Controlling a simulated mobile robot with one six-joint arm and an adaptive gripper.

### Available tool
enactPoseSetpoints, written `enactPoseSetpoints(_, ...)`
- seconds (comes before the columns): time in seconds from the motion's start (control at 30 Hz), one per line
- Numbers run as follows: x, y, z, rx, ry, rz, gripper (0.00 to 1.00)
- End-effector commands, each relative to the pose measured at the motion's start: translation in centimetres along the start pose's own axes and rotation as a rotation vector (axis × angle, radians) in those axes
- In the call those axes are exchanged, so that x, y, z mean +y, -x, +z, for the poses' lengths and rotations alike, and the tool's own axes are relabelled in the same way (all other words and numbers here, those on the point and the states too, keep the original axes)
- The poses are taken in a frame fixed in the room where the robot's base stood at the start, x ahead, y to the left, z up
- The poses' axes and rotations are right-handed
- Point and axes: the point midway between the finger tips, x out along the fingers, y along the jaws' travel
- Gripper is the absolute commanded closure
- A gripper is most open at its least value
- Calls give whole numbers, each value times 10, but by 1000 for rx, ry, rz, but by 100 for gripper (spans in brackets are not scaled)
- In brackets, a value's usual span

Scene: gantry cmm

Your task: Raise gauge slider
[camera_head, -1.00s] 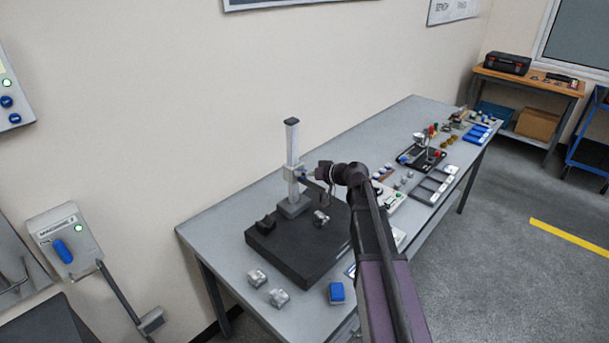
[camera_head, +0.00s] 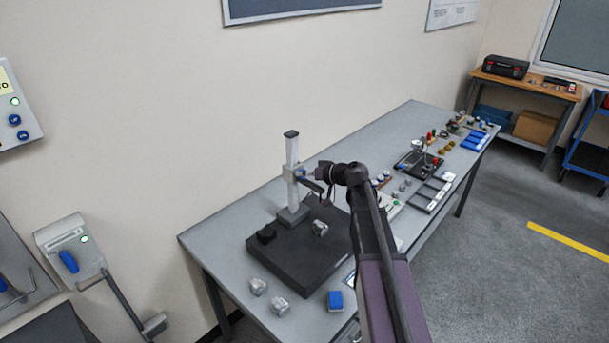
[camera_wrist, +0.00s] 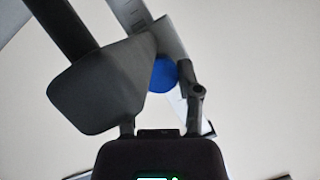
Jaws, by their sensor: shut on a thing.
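The height gauge has a pale upright column (camera_head: 292,152) with a dark cap, standing on a grey foot (camera_head: 293,215) on a black surface plate (camera_head: 292,268). Its slider (camera_head: 291,172) sits around the column, above mid-height and clear of the foot. My gripper (camera_head: 309,176) is at the slider's right side. In the wrist view a round blue knob (camera_wrist: 163,75) lies between the fingers of my gripper (camera_wrist: 172,85), which is shut on it. The large dark finger partly hides the slider and column. The exact finger contact is hard to see.
A small metal part (camera_head: 319,228) and a black block (camera_head: 266,235) sit on the plate. Metal blocks (camera_head: 258,286) and a blue block (camera_head: 335,299) lie on the grey bench (camera_head: 213,240) in front. Trays and small parts fill the bench's right side. Space above the column is clear.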

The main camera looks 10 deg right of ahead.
Motion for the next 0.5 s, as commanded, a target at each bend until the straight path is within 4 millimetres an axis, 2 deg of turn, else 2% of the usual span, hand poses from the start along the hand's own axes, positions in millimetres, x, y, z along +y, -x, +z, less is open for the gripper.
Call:
enactPoseSetpoints(0.03, -5, 2, -8, 1, -1, -3, 100)
enactPoseSetpoints(0.2, -10, 6, -17, 1, -1, -3, 100)
enactPoseSetpoints(0.5, -11, 6, -18, 2, -1, -3, 100)
